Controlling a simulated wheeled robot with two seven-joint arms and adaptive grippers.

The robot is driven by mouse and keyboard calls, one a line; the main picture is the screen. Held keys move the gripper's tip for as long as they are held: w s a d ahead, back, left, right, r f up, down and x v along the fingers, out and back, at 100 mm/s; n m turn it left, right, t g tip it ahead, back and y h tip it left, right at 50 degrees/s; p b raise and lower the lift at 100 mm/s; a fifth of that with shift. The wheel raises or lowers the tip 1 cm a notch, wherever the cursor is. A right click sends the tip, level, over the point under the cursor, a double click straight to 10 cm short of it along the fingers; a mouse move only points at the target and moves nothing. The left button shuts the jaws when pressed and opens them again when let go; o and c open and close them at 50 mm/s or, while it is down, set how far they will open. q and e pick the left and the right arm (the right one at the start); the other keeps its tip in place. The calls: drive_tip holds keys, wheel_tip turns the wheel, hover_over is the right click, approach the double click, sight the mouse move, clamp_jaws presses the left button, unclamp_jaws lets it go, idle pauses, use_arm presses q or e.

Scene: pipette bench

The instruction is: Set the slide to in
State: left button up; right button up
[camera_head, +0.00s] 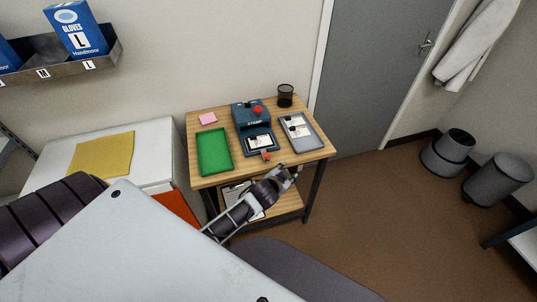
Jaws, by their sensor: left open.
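The blue stamp machine (250,112) stands at the back middle of the small wooden table, with a red knob (258,109) on top. Its slide (259,152) sticks out at the front toward me, with a white card (260,142) lying on it. A small orange-red knob (266,156) sits at the slide's front end. My left gripper (292,172) is open, in front of the table's front edge and to the right of the slide's knob. It appears apart from the slide. My right gripper is not in view.
A green tray (214,167) lies left of the machine, and a grey tray (316,143) with cards lies right of it. A pink note pad (208,119) and a black mesh cup (286,96) stand further back. A lower shelf (288,207) holds papers.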

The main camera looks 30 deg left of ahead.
use_arm(q)
drive_tip(key=w+d+r+m+t+h, duration=0.3)
drive_tip(key=w+d+r+m, duration=0.15)
drive_tip(key=r, duration=0.45)
drive_tip(key=w+d+r+m+t+h, duration=0.3)
drive_tip(key=w+r+m+t, duration=0.15)
drive_tip(key=r, duration=0.55)
drive_tip(key=s+d+r+m+g+h, duration=0.25)
drive_tip(key=d+m+g+h, duration=0.35)
drive_tip(key=m, duration=0.3)
drive_tip(key=s+d+r+m+g+h, duration=0.2)
drive_tip(key=d+r+m+g+h, duration=0.3)
drive_tip(key=m, duration=0.3)
drive_tip(key=s+a+f+m+g+y, duration=0.3)
drive_tip(key=a+f+m+g+y, duration=0.35)
drive_tip(key=a+f, duration=0.2)
drive_tip(key=a+n+g+y, duration=0.1)
drive_tip(key=a+y, duration=0.8)
drive_tip(key=a, duration=1.1)
drive_tip(key=shift+w+r+n+y+b, duration=0.3)
drive_tip(key=shift+w+r+n+y, duration=0.05)
drive_tip(key=shift+r, duration=0.1)
